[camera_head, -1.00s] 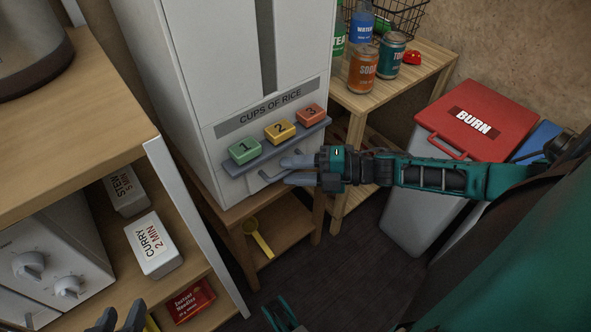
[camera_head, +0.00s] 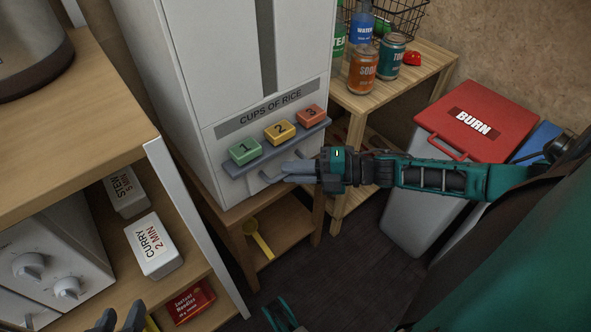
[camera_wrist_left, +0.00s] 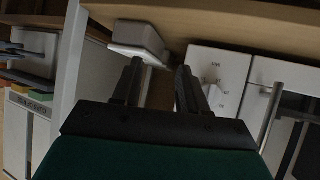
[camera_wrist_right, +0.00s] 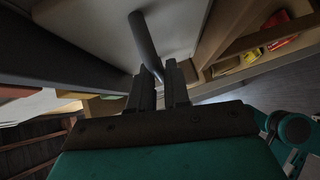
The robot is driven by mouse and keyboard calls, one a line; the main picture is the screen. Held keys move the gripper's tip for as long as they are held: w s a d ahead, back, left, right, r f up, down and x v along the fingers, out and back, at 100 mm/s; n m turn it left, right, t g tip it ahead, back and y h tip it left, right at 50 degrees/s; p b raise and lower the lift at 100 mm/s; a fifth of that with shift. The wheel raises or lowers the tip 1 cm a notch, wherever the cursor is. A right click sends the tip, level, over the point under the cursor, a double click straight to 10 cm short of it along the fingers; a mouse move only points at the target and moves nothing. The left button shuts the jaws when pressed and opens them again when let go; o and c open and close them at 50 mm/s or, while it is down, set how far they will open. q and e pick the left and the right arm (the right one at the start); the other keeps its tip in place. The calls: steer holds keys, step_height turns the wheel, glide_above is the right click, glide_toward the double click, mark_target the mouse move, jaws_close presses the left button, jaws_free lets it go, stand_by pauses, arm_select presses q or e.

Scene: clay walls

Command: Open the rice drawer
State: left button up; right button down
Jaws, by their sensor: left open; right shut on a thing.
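The white rice dispenser (camera_head: 222,150) stands at the centre of the head view, with a "CUPS OF RICE" label above green, yellow and red buttons marked 1, 2 and 3. My right gripper (camera_head: 290,172) is shut on the handle, which shows as a dark bar (camera_wrist_right: 144,40) in the right wrist view. No drawer gap is clear. My left gripper (camera_head: 121,319) is open and empty at the bottom left, by the shelf unit.
The wooden shelf unit (camera_head: 75,130) at left holds a curry box (camera_head: 153,247), a stew box (camera_head: 124,190) and a red noodle packet (camera_head: 190,302). A yellow scoop (camera_head: 259,240) lies under the dispenser. Cans stand behind, and a red-lidded "BURN" bin (camera_head: 478,105) stands at right.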

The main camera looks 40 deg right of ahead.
arm_select(q)
step_height(320, 180, up, 8)
steer(key=a+p, duration=0.1)
steer(key=p, duration=0.9)
steer(key=shift+s+a+f+y+p, duration=0.15)
steer(key=shift+s+a+y+p, duration=0.1)
steer(key=shift+y+p, duration=0.05)
arm_select(e)
steer(key=s+d, duration=0.2)
steer(key=s, duration=2.4)
steer(key=c, duration=1.2)
jaws_free()
arm_select(q)
steer(key=shift+s, duration=0.1)
arm_select(e)
steer(key=shift+o, duration=0.2)
arm_select(q)
steer(key=shift+f, duration=0.1)
